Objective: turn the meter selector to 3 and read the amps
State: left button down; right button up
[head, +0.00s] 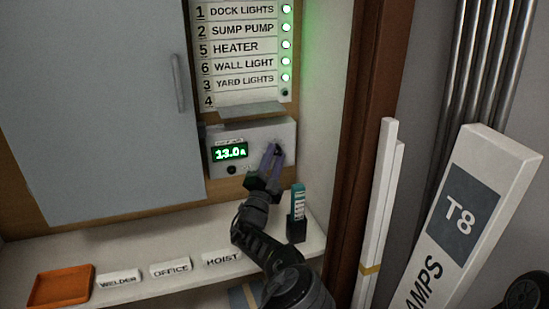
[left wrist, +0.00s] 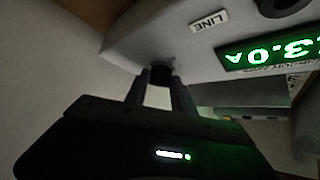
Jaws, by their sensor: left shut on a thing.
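The meter (head: 284,130) is a pale grey box on the wooden board below the circuit list. Its green display (head: 230,151) reads 13.0 A; in the left wrist view the display (left wrist: 270,50) is upside down and partly cut off. My left gripper (head: 274,150) is at the right part of the meter's front, shut on the dark selector knob (left wrist: 160,72). The fingers sit on either side of the knob and hide most of it in the head view. The number the selector points to cannot be read. My right gripper is not in view.
The circuit list (head: 238,48) has several lit green lamps; row 3 reads YARD LIGHTS. A grey cabinet door (head: 95,110) is at left. The shelf (head: 180,222) below holds an orange tray (head: 60,287), name labels and a teal item (head: 298,203) in a dark holder near my arm.

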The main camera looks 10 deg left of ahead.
pick_arm(q)
jog(key=shift+r+m+g+h, duration=0.15)
jog(key=shift+m+g+h, duration=0.25)
jog(key=shift+m, duration=0.1)
jog(key=shift+s+a+r+m+g+h+p, duration=0.1)
jog(key=shift+r+m+g+h+p, duration=0.1)
jog(key=shift+m+g+p, duration=0.75)
jog(key=shift+w+r+m+g+h+p, duration=0.1)
jog(key=shift+m+g+h+p, duration=0.1)
jog(key=shift+m+g+p, duration=0.8)
jog(key=shift+s+a+r+m+g+h+p, duration=0.1)
jog(key=shift+m+g+h+p, duration=0.1)
jog(key=shift+m+g+p, duration=0.6)
jog(key=shift+d+m+t, duration=0.1)
jog(key=shift+m+t, duration=0.15)
jog(key=shift+m, duration=0.3)
jog(key=c, duration=1.1)
grip_release()
jog(key=shift+o, duration=0.2)
jog(key=shift+f, duration=0.1)
